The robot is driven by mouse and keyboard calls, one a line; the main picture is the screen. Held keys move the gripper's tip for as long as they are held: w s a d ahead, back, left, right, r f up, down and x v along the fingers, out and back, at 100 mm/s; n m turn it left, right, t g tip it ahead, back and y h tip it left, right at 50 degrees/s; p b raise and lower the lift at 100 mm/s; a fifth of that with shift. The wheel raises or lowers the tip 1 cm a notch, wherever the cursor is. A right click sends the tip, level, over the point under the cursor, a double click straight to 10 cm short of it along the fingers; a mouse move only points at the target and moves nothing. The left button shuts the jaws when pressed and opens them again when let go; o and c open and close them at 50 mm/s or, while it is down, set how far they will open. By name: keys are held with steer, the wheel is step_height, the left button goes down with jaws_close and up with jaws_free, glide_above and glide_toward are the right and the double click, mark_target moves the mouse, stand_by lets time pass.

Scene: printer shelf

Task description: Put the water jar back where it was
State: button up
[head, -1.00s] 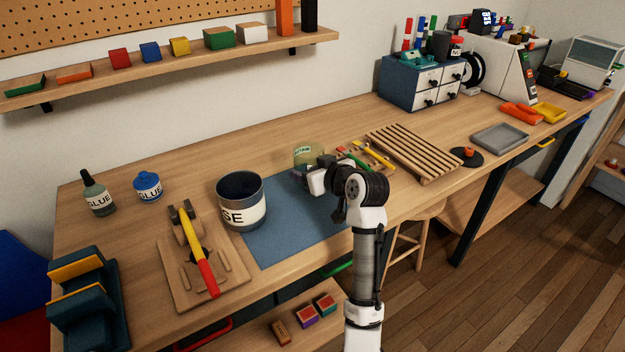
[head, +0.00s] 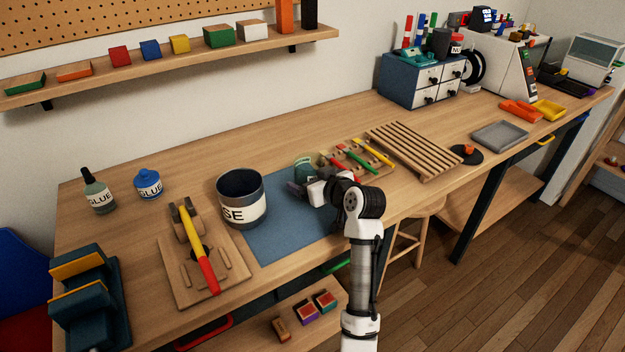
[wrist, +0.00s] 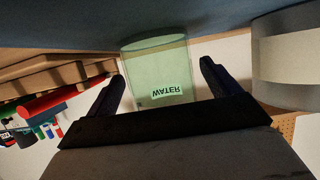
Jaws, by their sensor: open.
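The water jar (head: 304,168) is translucent green with a pale label. In the head view it is at the far right part of the blue mat (head: 275,235), partly hidden by my gripper (head: 300,188). The wrist view is upside down and shows the jar (wrist: 158,65) upright with its base at the blue mat, its WATER label facing me. My gripper (wrist: 163,75) is open, with one finger to each side of the jar's image and gaps visible on both sides. The jar stands ahead of my palm; how far it reaches between the fingers is unclear.
A large grey pot (head: 242,200) with a label ending in "SE" stands left of the jar. A wooden rack of coloured tools (head: 355,155) and a slatted board (head: 415,150) lie to the right. Bare tabletop (head: 235,145) lies behind the mat.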

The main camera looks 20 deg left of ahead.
steer(key=shift+r, duration=0.2)
steer(key=b+v, duration=0.2)
steer(key=v, duration=1)
steer(key=shift+r, duration=0.1)
